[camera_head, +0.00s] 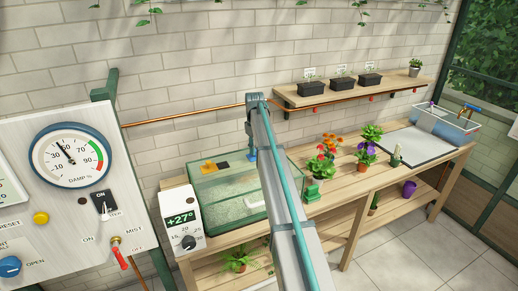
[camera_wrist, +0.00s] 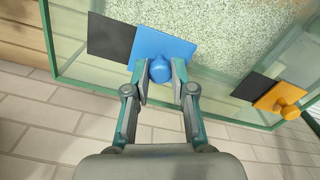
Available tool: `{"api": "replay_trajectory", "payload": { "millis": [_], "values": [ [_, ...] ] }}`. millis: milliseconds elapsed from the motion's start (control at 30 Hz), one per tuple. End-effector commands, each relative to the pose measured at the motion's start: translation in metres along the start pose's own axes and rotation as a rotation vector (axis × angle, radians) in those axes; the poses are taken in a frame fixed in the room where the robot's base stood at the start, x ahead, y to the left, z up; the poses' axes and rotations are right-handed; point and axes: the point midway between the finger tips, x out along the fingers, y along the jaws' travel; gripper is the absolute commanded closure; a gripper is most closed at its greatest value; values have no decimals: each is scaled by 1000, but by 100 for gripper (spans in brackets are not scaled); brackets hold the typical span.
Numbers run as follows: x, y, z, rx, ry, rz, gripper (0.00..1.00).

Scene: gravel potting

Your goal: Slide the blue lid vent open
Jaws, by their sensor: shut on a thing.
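The blue lid vent (camera_wrist: 175,45) is a flat blue plate with a round knob (camera_wrist: 160,70) on the glass lid of a gravel-filled tank. A dark square (camera_wrist: 110,38) shows directly beside the plate on its left. My gripper (camera_wrist: 160,76) is shut on the knob, one finger on each side. In the head view my arm hides much of this spot. The orange vent (camera_wrist: 280,98), also with a knob, lies to the right with a dark square (camera_wrist: 254,86) beside it; it also shows in the head view (camera_head: 208,168).
The glass tank (camera_head: 232,209) stands on a wooden bench with a +27° thermostat (camera_head: 184,218) at its front left. Flower pots stand right of it. A copper pipe (camera_head: 190,115) and a shelf (camera_head: 345,91) run along the wall behind. A control panel (camera_head: 60,210) fills the left.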

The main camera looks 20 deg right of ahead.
Motion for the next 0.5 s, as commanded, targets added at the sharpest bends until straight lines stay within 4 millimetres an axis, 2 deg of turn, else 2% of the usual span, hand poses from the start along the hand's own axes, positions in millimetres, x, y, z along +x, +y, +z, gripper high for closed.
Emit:
{"api": "replay_trajectory", "payload": {
  "millis": [67, 100, 200, 233, 500],
  "values": [
    [0, -4, -2, -5, 2, -7, 100],
    [0, -4, -2, -5, 2, -7, 70],
    [0, -4, -2, -4, 2, -6, 53],
    [0, -4, -2, -4, 2, -6, 50],
    [0, -2, -1, -3, 1, -3, 50]
  ]
}}
